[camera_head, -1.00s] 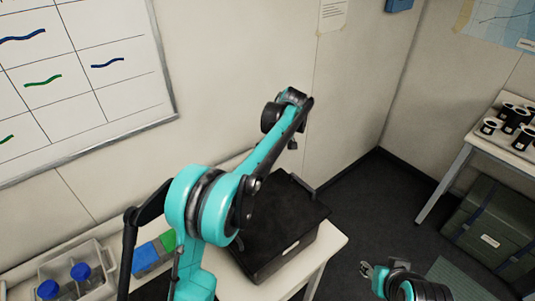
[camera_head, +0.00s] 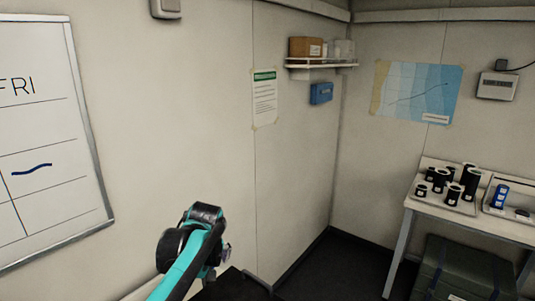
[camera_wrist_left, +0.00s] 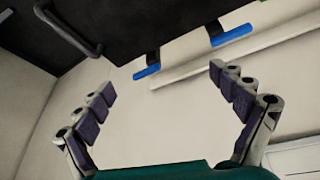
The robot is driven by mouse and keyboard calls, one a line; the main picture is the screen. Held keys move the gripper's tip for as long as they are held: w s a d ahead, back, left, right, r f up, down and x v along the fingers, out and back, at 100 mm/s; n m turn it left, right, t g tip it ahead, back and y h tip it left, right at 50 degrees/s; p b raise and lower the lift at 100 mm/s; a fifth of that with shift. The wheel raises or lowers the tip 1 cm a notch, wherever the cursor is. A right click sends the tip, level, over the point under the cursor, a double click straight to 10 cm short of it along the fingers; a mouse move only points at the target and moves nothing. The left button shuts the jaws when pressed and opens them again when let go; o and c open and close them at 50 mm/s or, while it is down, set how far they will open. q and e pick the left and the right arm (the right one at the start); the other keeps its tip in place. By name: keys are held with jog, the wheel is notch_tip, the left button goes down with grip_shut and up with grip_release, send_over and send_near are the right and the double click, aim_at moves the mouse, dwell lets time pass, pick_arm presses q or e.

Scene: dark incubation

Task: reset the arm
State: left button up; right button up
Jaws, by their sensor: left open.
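My left arm rises from the bottom of the head view, teal with a dark wrist joint, in front of the pale wall. Its gripper fingers are not visible in that view. In the left wrist view my left gripper (camera_wrist_left: 165,110) is open, its two dark-padded fingers wide apart with nothing between them. My right arm and right gripper are out of view.
A dark box top (camera_head: 235,287) lies just beside my left arm. A table (camera_head: 470,224) at right bears black cylinders (camera_head: 440,180) and a tray with a blue item (camera_head: 500,195). A green case (camera_head: 465,270) stands beneath. A wall shelf (camera_head: 320,65) is at the back.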

pick_arm(q)
jog(key=s+f+m+t+b, duration=0.1)
jog(key=s+f, duration=0.3)
jog(key=s, duration=0.4)
jog(key=s+f+m+t+h+b, duration=0.1)
jog(key=s+f+m+b, duration=0.1)
jog(key=s+f, duration=0.3)
jog(key=s+f+m+t+h+b, duration=0.1)
jog(key=s+f, duration=0.4)
jog(key=s, duration=0.6)
jog(key=m+b, duration=0.1)
jog(key=m, duration=0.1)
jog(key=shift+d+m+b, duration=0.15)
jog(key=shift+m+b, duration=0.15)
jog(key=shift+m, duration=0.1)
